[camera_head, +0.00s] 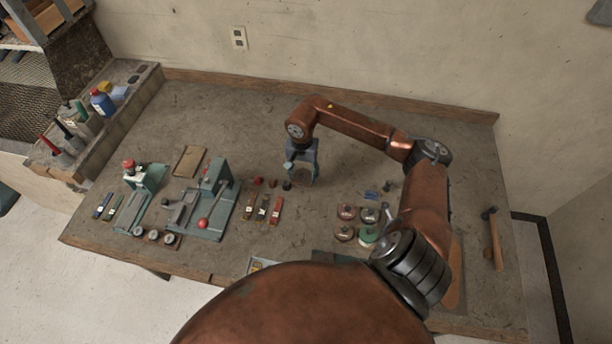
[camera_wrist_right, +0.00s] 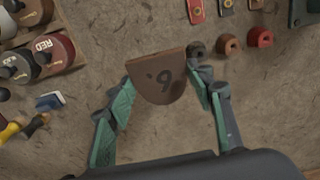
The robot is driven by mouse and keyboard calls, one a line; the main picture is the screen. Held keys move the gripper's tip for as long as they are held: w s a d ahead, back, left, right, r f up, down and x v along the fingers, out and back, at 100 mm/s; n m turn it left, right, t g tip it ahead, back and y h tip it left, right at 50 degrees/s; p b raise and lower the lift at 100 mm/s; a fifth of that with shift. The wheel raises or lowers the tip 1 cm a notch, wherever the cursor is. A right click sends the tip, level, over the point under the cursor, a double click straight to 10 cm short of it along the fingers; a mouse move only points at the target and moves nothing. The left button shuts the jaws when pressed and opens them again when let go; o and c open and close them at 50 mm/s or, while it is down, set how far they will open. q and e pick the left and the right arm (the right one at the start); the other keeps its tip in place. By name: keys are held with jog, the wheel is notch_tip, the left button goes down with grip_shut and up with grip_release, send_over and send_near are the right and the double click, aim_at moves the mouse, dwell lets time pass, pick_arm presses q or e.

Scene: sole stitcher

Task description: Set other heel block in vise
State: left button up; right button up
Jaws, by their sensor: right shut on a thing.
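My right gripper (camera_head: 302,176) is above the middle of the bench. In the right wrist view its fingers (camera_wrist_right: 164,82) are shut on a brown heel block (camera_wrist_right: 160,76), rounded on one side and marked with a digit, 6 or 9. In the head view the block is hard to make out. Left of the gripper stands a green bench device with a red-knobbed lever (camera_head: 218,200). A second green device with a red top (camera_head: 143,180) stands farther left. I cannot tell surely which one is the vise. My left gripper is not in view.
Small dark, brown and red pieces (camera_wrist_right: 229,43) lie beside the gripper, near several coloured strips (camera_head: 264,208). Thread spools (camera_head: 346,212) and a blue piece (camera_head: 371,194) lie to the right. A hammer (camera_head: 494,240) lies at the far right. The bench behind the gripper is clear.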

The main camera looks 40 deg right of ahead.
aim_at(306, 173)
jog(key=d+f, duration=0.1)
jog(key=w+d+f, duration=0.1)
jog(key=f, duration=0.1)
jog(key=w+d+f, duration=0.1)
jog(key=f, duration=0.1)
jog(key=shift+w+d+f+p, duration=0.1)
jog(key=shift+w+d+p, duration=0.1)
jog(key=shift+p, duration=0.1)
jog(key=f, duration=0.1)
jog(key=f+p, duration=0.1)
jog(key=f, duration=0.1)
jog(key=shift+w+d+f, duration=0.1)
jog(key=shift+d+f, duration=0.1)
jog(key=shift+f, duration=0.05)
jog(key=shift+f, duration=0.15)
jog(key=o, duration=1.2)
jog(key=shift+c, duration=0.2)
